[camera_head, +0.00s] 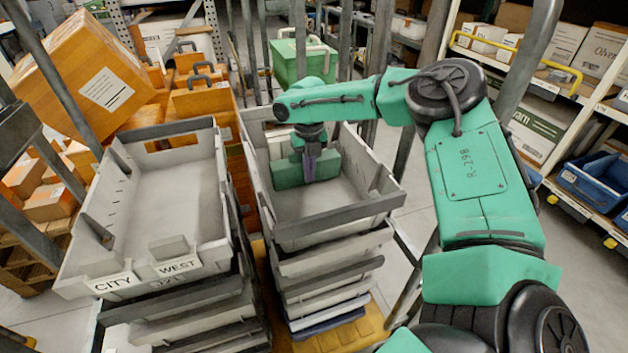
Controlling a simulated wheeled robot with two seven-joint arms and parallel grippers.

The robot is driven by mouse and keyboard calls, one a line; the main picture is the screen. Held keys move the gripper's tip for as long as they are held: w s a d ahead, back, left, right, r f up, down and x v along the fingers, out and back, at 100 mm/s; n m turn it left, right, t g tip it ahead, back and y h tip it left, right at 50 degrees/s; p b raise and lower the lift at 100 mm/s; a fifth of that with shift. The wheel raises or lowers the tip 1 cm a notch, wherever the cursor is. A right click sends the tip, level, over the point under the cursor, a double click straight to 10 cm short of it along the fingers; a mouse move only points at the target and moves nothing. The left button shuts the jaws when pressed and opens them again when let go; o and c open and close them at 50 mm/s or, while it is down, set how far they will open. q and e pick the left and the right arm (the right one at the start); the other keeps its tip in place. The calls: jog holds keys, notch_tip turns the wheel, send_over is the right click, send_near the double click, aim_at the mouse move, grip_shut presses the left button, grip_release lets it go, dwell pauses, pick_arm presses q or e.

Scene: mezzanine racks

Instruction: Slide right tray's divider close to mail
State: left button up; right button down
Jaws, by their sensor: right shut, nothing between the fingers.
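The right tray (338,219) is a grey, open-topped tray on top of a stack in the middle of the view. A green divider (287,173) stands across it, toward its far part. My right gripper (309,172) reaches down into this tray from above, pointing downward. Its fingers are shut with nothing between them and overlap the divider in the view. I cannot tell whether they touch it. The tray floor in front of the divider looks bare. My left gripper is not in view.
A second grey tray (165,205) with CITY and WEST labels tops the stack at left and looks empty. Orange cases (200,98) stand behind it, with a tilted orange box (82,78) farther left. Metal posts rise close behind the right tray. Shelves line the right side.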

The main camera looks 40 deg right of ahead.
jog(key=shift+w+d, duration=0.15)
jog(key=shift+w, duration=0.45)
jog(key=shift+w+d, duration=0.2)
jog(key=shift+w, duration=0.35)
dwell(0.6)
jog(key=shift+w+d+b, duration=0.2)
jog(key=shift+w+b, duration=0.3)
jog(key=shift+b, duration=0.45)
jog(key=shift+s+a, duration=0.15)
jog(key=shift+s, duration=0.3)
jog(key=shift+s+a+p, duration=0.1)
jog(key=shift+s+p, duration=0.2)
jog(key=shift+s, duration=0.05)
jog(key=shift+r, duration=0.1)
notch_tip(320, 180, up, 13)
jog(key=p, duration=1.2)
